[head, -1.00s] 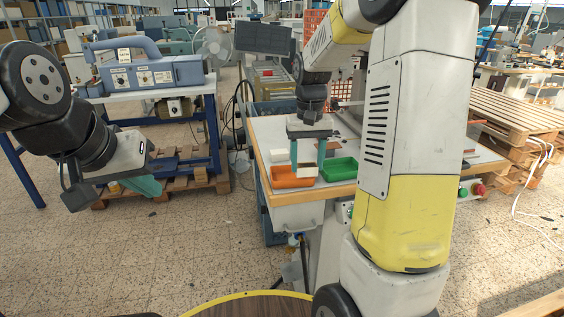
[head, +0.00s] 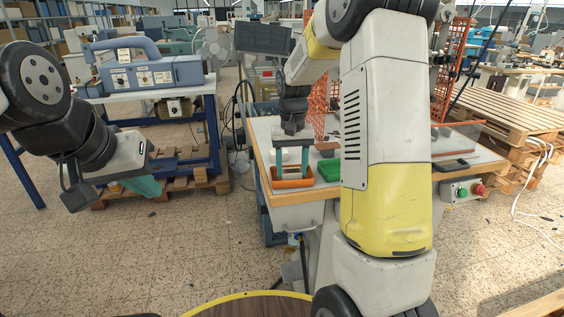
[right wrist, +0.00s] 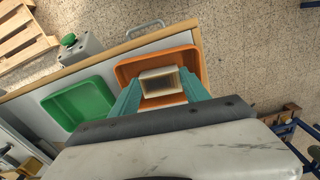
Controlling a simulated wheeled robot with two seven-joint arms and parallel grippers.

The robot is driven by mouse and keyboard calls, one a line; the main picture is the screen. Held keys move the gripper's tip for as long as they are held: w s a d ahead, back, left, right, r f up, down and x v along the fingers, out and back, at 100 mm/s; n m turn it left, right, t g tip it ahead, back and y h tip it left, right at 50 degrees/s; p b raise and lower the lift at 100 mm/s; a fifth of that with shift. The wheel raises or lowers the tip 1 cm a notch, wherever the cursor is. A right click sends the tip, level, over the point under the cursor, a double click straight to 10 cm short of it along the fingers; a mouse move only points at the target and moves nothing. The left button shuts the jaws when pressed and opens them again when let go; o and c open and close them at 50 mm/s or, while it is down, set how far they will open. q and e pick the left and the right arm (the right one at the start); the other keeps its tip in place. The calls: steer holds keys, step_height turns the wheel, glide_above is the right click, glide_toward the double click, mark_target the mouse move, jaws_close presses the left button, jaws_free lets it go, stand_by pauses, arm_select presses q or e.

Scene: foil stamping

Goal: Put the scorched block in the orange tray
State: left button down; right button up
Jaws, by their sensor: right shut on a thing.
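The block (right wrist: 160,82) is pale with a brown, scorched-looking face in the right wrist view. My right gripper (head: 291,174) is shut on it, with one teal finger on each side. The orange tray (head: 292,184) is under the gripper in the head view, and it also shows around the block in the right wrist view (right wrist: 192,52). The fingertips are low over the tray; I cannot tell whether the block touches its floor. My left gripper (head: 144,187) hangs off to the left, away from the table; its finger gap is not clear.
A green tray (head: 329,171) sits on the table right beside the orange one. A control box with green and red buttons (head: 463,191) is at the table's right front. An orange mesh guard (head: 444,75) stands behind my right arm.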

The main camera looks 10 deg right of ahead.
mark_target(292, 172)
steer(key=o, duration=1.4)
steer(key=shift+f, duration=0.1)
step_height(292, 172, up, 12)
steer(key=s+a+r+t+y, duration=0.1)
steer(key=s+t, duration=0.2)
steer(key=s, duration=0.9)
steer(key=s+a+r+n+t+y, duration=0.1)
steer(key=s+t, duration=0.2)
steer(key=s, duration=0.8)
steer(key=shift+s+r, duration=0.25)
steer(key=shift+s, duration=0.15)
steer(key=shift+a, duration=0.1)
